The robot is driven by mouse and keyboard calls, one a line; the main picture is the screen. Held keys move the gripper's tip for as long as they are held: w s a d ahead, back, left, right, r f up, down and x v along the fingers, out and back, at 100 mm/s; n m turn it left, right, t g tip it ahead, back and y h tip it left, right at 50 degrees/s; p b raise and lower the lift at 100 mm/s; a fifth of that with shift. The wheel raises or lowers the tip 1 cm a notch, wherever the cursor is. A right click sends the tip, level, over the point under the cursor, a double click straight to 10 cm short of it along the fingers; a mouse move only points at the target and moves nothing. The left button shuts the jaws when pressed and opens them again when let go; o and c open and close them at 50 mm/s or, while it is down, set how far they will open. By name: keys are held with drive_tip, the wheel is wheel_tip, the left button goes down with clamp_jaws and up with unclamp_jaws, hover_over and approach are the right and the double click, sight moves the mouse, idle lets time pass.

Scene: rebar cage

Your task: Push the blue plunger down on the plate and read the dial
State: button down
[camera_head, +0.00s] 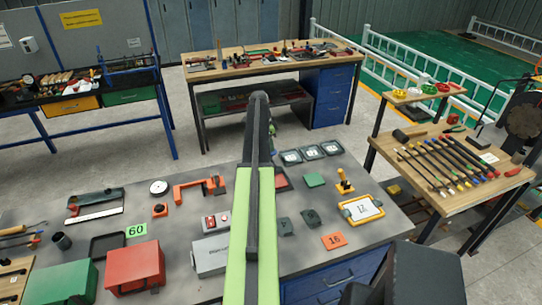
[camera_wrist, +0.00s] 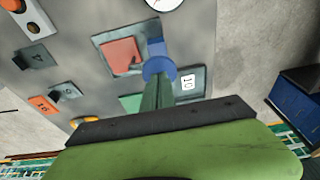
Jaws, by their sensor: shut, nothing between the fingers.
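A blue round piece with a smaller blue block (camera_wrist: 157,66), which looks like the plunger, shows in the wrist view beside a red square (camera_wrist: 120,52) on a grey plate. My gripper (camera_wrist: 158,84) is shut and empty, its dark green fingers lined up with the blue piece. I cannot tell whether they touch it. A white round dial (camera_wrist: 165,4) is cut by the top edge, its reading not legible. In the head view my arm hides the blue piece and that dial; the red square (camera_head: 282,182) shows partly beside the arm.
A green square (camera_head: 314,180), an orange tag marked 16 (camera_head: 333,240), a yellow-framed panel (camera_head: 361,209) and three small framed gauges (camera_head: 312,152) share the grey bench. A red box (camera_head: 134,266) stands at its left. A tool table (camera_head: 455,170) stands at right.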

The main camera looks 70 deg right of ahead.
drive_tip(key=shift+f+b, duration=1)
drive_tip(key=shift+f, duration=0.05)
idle(0.4)
wheel_tip(320, 180, up, 7)
drive_tip(key=p, duration=0.7)
drive_tip(key=shift+r, duration=0.15)
